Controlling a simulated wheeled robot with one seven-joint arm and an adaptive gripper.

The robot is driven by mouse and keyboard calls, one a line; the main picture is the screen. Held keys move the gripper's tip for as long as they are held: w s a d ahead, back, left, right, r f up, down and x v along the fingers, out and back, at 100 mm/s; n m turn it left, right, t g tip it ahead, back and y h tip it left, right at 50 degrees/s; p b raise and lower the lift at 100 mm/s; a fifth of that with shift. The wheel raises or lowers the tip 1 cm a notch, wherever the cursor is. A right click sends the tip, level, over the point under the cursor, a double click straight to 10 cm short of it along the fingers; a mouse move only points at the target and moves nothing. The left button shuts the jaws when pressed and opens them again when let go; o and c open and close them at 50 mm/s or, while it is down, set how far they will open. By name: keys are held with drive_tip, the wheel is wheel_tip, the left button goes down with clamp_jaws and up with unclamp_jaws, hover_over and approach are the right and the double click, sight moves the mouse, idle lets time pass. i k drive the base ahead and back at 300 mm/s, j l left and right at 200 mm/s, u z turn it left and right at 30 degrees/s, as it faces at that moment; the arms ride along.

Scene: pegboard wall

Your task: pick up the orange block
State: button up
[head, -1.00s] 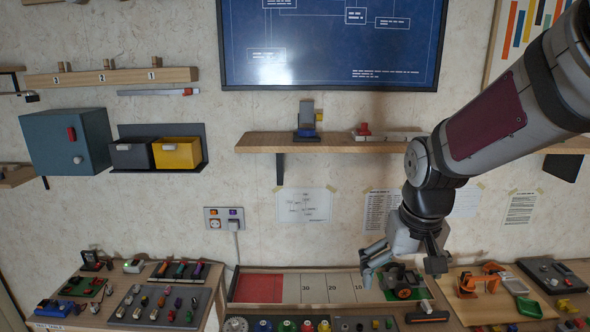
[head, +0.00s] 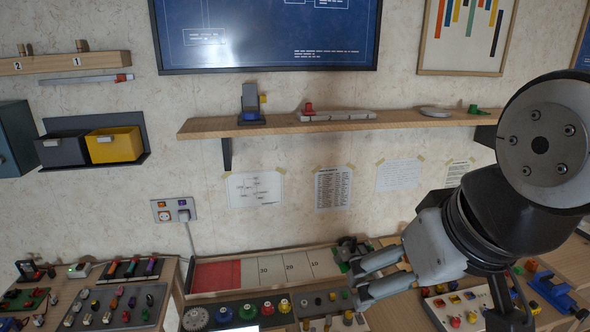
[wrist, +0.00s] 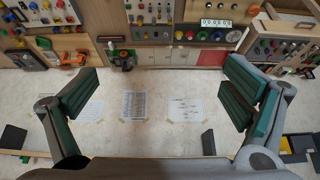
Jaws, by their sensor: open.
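I cannot pick out the orange block for certain. A small orange item (head: 531,266) shows at the right of the bench in the head view, partly crowded by my arm. An orange piece (wrist: 73,58) lies near the upper left in the wrist view, beyond one finger; its shape is too small to tell. My gripper (head: 354,283) is open in front of the bench's middle in the head view. In the wrist view its green-padded fingers stand wide apart with nothing between them (wrist: 162,85).
A wooden shelf (head: 350,124) juts from the wall above the bench. A numbered board with a red end (head: 216,276) and a row of coloured knobs lie on the bench. A yellow bin (head: 114,145) hangs at left. Open wall with papers lies between shelf and bench.

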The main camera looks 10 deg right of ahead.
sight(531, 264)
drive_tip(key=z, duration=1.65)
drive_tip(key=i+l, duration=1.75)
drive_tip(key=j+u, duration=0.05)
drive_tip(key=j, duration=0.05)
